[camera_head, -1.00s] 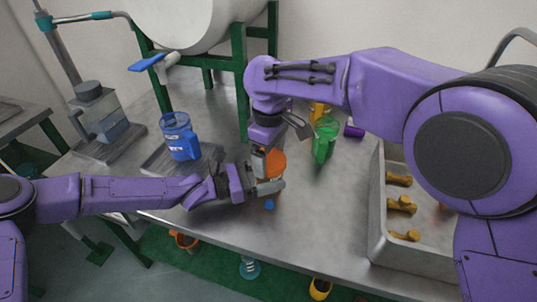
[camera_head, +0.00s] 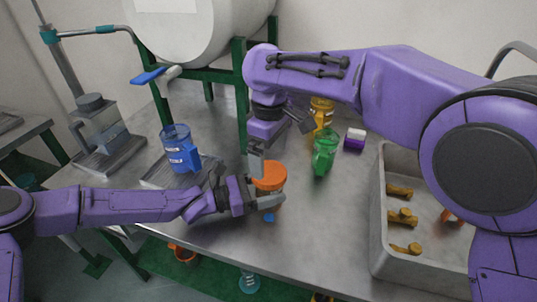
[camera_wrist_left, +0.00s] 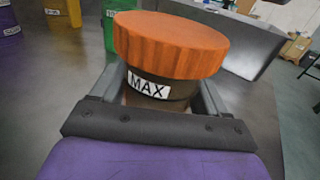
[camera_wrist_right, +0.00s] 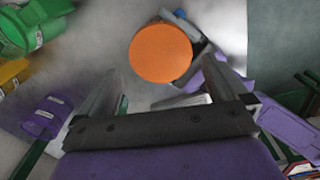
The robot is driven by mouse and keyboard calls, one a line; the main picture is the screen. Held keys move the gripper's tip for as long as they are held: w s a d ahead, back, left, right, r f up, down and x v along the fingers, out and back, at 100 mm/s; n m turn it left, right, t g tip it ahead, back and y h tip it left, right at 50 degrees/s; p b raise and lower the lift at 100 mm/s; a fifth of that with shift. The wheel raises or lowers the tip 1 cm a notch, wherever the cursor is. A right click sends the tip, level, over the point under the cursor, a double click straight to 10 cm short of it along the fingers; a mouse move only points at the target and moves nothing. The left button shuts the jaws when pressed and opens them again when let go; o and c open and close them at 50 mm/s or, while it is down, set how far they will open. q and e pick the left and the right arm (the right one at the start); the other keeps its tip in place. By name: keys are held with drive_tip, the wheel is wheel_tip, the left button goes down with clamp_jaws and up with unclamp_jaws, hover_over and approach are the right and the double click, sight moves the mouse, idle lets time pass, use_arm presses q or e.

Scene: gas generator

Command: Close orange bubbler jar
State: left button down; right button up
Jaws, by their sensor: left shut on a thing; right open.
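The orange bubbler jar has an orange lid (camera_head: 269,176) seated on its top. In the left wrist view the orange lid (camera_wrist_left: 171,44) sits on the jar body (camera_wrist_left: 155,92), which has a MAX label. My left gripper (camera_head: 262,198) is shut on the jar body below the lid. My right gripper (camera_head: 257,168) is open and empty, just behind and above the lid. In the right wrist view the round lid top (camera_wrist_right: 161,53) lies beyond the open fingers, apart from them. Most of the jar body is hidden by my left gripper in the head view.
A blue jar (camera_head: 179,148) stands at left. A grey tray (camera_head: 376,235) holds several yellow pieces. The table's front middle is clear.

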sight(269, 171)
drive_tip(key=shift+s+a+f+n+g+y, duration=0.2)
drive_tip(key=shift+a+n+y, duration=0.1)
drive_tip(key=shift+a, duration=0.15)
drive_tip(key=shift+s+a+f+n+g+y, duration=0.1)
drive_tip(key=shift+s+a+n+g+y, duration=0.1)
drive_tip(key=shift+a+n+y, duration=0.15)
drive_tip(key=n, duration=0.2)
drive_tip(key=r+n, duration=0.1)
drive_tip(key=shift+s+a+r+n, duration=0.1)
drive_tip(key=shift+a+r+n, duration=0.05)
drive_tip(key=shift+a+n, duration=0.2)
drive_tip(key=r+n, duration=0.1)
drive_tip(key=n, duration=0.2)
drive_tip(key=d+r+n, duration=0.1)
drive_tip(key=n, duration=0.2)
drive_tip(key=r+n+h, duration=0.1)
drive_tip(key=n, duration=0.1)
drive_tip(key=shift+w+d+n+t, duration=0.35)
drive_tip(key=shift+w+n+t, duration=0.05)
drive_tip(key=shift+w+d+f+n, duration=0.1)
drive_tip(key=shift+d+n, duration=0.15)
drive_tip(key=shift+n, duration=0.75)
wheel_tip(269, 171, down, 8)
drive_tip(key=shift+c, duration=0.3)
